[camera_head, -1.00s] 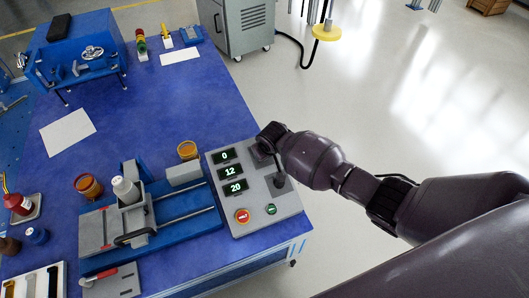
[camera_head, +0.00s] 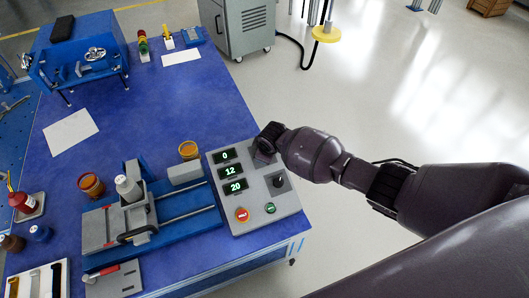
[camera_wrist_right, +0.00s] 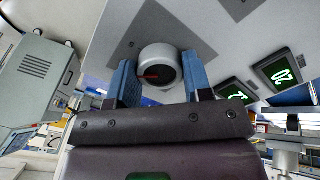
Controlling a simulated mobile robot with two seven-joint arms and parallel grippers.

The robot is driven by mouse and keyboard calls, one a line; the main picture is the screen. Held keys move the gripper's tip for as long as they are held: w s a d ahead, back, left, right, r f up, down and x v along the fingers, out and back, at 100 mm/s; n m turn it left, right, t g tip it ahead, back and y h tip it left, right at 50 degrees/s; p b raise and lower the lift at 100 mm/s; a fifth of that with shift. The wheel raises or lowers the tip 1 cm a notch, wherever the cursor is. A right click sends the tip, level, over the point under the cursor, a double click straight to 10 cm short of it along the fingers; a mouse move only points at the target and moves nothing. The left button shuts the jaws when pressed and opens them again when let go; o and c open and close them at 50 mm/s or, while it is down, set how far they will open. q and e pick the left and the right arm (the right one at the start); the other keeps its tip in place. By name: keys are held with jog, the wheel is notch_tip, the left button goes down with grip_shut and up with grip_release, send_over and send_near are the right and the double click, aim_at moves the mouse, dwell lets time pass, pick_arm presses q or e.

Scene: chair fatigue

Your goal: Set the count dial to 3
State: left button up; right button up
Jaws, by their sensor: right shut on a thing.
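The grey control panel (camera_head: 240,208) lies at the table's right edge in the head view. Its displays read 0 (camera_head: 225,156), 12 (camera_head: 230,170) and 20 (camera_head: 236,186) from top to bottom. My right gripper (camera_head: 265,146) is at the panel's upper right corner, beside the 0 display. In the right wrist view a round knob (camera_wrist_right: 157,58) with a red mark on its face sits between the two blue fingers, and the gripper is shut on it. In the head view the gripper mostly hides this knob. My left gripper is not in view.
A second dark knob (camera_head: 279,183), a red button (camera_head: 242,214) and a green button (camera_head: 270,208) are on the panel. An amber cup (camera_head: 189,150) stands near the panel's upper left.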

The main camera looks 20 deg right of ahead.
jog(key=n, duration=0.3)
jog(key=shift+d+n, duration=0.1)
jog(key=shift+n, duration=0.3)
jog(key=n, duration=0.4)
jog(key=shift+f+n, duration=0.1)
jog(key=shift+n, duration=0.2)
jog(key=n+b, duration=0.1)
jog(key=n, duration=0.4)
jog(key=shift+w+n+b, duration=0.1)
jog(key=shift+n+b, duration=0.25)
jog(key=shift+n, duration=1.05)
jog(key=o, duration=0.9)
